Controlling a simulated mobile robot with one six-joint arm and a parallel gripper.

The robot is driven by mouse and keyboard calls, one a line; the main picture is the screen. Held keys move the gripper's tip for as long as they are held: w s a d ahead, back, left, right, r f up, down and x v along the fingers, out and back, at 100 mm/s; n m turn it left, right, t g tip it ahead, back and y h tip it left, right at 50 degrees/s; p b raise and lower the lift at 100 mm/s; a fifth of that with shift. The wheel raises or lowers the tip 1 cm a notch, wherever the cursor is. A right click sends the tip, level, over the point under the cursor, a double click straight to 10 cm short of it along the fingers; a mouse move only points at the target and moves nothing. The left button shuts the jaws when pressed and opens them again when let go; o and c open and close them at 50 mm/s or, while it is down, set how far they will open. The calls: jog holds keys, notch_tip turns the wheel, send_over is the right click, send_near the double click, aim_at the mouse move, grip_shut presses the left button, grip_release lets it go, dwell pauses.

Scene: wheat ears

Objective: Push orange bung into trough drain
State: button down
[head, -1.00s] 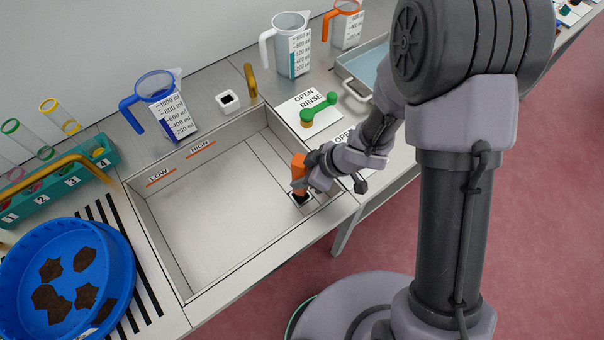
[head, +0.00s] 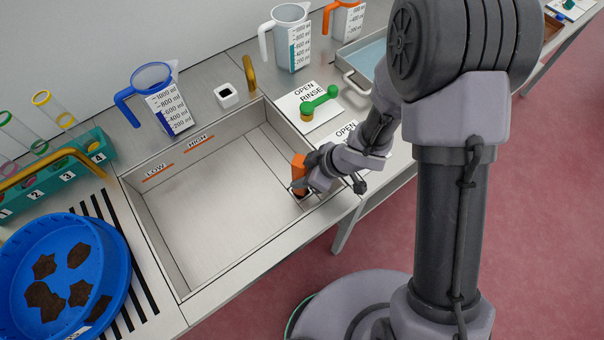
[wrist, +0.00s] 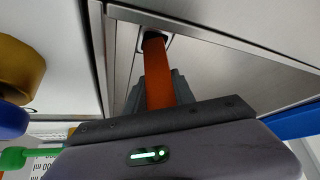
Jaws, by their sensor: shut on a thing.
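The orange bung (head: 299,170) stands upright in the right corner of the metal trough (head: 215,215). My gripper (head: 300,187) is shut on it. In the wrist view the orange bung (wrist: 157,75) runs from the jaws (wrist: 157,95) to a dark end at the light-rimmed square drain (wrist: 168,42). The bung's lower end is at the drain opening; how deep it sits is hidden by my gripper in the head view.
A blue basin (head: 60,275) and teal tube rack (head: 55,180) are at left. The trough floor is bare.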

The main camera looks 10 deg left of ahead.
jog(key=shift+f, duration=0.45)
jog(key=c, duration=1)
grip_release()
jog(key=shift+o, duration=0.2)
jog(key=shift+r, duration=0.1)
